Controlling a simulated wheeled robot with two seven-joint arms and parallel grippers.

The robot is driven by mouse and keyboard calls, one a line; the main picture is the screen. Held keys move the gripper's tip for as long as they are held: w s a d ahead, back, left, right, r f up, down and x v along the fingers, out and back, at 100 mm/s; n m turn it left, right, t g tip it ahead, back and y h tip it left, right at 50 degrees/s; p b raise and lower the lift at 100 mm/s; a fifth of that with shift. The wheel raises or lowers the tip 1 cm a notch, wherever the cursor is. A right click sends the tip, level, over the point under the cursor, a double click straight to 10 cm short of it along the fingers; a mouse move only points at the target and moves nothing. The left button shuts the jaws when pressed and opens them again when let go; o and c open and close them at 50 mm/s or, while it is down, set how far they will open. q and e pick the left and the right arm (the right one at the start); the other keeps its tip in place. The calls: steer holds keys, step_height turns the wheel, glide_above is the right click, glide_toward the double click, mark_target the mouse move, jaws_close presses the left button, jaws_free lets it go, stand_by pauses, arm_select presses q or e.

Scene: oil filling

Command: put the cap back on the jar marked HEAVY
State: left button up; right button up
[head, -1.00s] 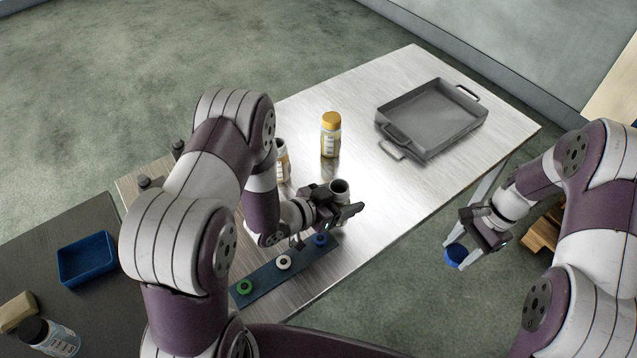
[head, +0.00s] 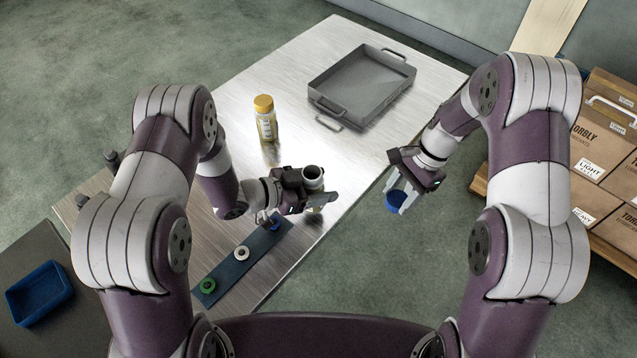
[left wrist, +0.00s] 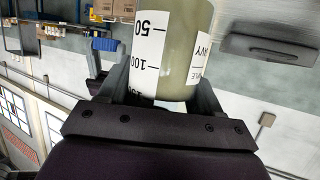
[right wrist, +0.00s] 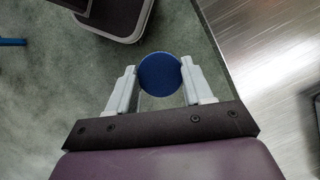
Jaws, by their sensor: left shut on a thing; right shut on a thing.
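The open jar (head: 313,174) is in my left gripper (head: 322,199), its dark mouth facing up, above the steel table. In the left wrist view the same jar (left wrist: 172,45) shows a scale and a label ending in "VY"; the rest of the word is out of sight. The left fingers sit on both sides of it. My right gripper (head: 402,201) is shut on a blue cap (head: 396,202), off the table's right edge and apart from the jar. In the right wrist view the cap (right wrist: 160,75) is between the fingertips.
A yellow-capped jar (head: 266,125) stands on the table (head: 240,85), with a grey metal pan (head: 345,105) at the back. A blue strip (head: 226,272) with green, white and blue round pieces lies at the front. A blue tray (head: 38,290) is left; cartons (head: 600,150) stand right.

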steer(key=w+a+r+m+t, duration=0.1)
steer(key=w+a+r+m, duration=0.1)
steer(key=a+r+m, duration=0.5)
step_height(320, 180, up, 7)
steer(key=m+t, duration=0.1)
steer(key=t, duration=0.1)
glide_above(310, 173)
steer(key=shift+d+r+y, duration=0.2)
steer(key=shift+d+y, duration=0.1)
steer(key=shift+d, duration=0.1)
steer(key=shift+f, duration=0.15)
steer(key=shift+f, duration=1.9)
steer(key=shift+f, duration=0.9)
steer(key=shift+f, duration=0.5)
